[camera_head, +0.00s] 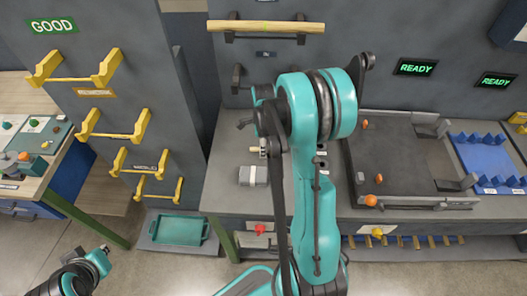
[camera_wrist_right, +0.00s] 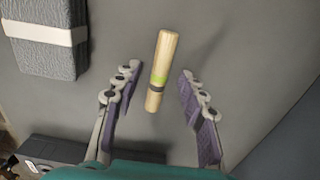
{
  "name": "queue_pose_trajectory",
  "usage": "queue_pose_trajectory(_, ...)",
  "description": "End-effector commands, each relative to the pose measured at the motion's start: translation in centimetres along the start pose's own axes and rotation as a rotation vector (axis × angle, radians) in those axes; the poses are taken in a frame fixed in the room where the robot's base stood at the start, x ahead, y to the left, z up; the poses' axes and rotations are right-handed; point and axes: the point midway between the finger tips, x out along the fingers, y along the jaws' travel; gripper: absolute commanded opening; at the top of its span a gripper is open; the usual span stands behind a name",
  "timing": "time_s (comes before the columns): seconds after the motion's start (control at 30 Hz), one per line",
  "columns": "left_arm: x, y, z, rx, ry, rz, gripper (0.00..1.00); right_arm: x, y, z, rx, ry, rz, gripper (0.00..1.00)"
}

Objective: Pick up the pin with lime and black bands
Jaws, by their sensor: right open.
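The pin (camera_wrist_right: 165,55) is a pale wooden cylinder with a lime band and a dark band near its lower end. In the right wrist view it is near the middle, over a grey surface. My right gripper (camera_wrist_right: 158,76) is open, with one purple-padded finger on each side of the pin and a gap to both. I cannot tell the height between pin and surface. In the head view a small pale piece (camera_head: 262,150), possibly this pin, shows beside my right arm. My left gripper (camera_head: 101,258) is low at the left, away from the bench; its jaw opening is unclear.
A grey block with a white band (camera_wrist_right: 45,35) lies left of the pin and also shows on the bench (camera_head: 253,176). A dark tray (camera_head: 395,150) and a blue rack (camera_head: 485,158) are to the right. A wooden bar (camera_head: 266,26) rests on wall hooks.

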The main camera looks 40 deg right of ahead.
Motion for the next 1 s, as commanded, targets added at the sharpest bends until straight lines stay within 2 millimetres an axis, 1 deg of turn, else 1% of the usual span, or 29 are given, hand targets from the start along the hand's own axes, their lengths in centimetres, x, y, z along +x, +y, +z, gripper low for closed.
queue_pose_trajectory(0.13,-0.1,0.0,-0.1,0.0,0.0,0.0,0.0,-0.1,0.0,0.0,-0.001,0.0,0.0,0.41)
queue_pose_trajectory(0.17,-0.1,0.0,-0.1,0.0,0.0,0.0,0.0,-0.1,0.0,0.0,-0.001,0.0,0.0,0.36)
queue_pose_trajectory(0.2,-0.1,0.0,-0.1,0.0,0.0,0.0,0.0,-0.1,0.0,0.0,-0.001,0.0,0.0,0.26)
queue_pose_trajectory(0.3,-0.1,0.0,-0.1,0.0,0.0,0.0,0.0,-0.1,0.0,0.0,-0.001,0.0,0.0,0.01)
queue_pose_trajectory(0.63,-0.1,0.0,-0.1,0.0,0.0,0.0,0.0,-0.2,0.0,0.0,-0.001,0.0,0.0,0.01)
queue_pose_trajectory(0.73,-0.2,0.0,-0.1,0.0,0.0,0.0,0.0,-0.5,0.0,0.0,-0.001,0.0,0.0,0.01)
queue_pose_trajectory(0.87,-0.6,0.0,-0.4,0.0,0.0,0.0,0.0,-1.6,0.0,0.0,-0.001,0.0,0.0,0.01)
queue_pose_trajectory(0.97,-1.1,0.0,-0.8,0.0,0.0,0.0,0.0,-3.3,0.0,0.0,-0.001,0.0,0.0,0.01)
queue_pose_trajectory(1.0,-1.3,0.0,-0.9,0.0,0.0,0.0,0.0,-4.1,0.1,0.0,-0.001,0.0,0.0,0.01)
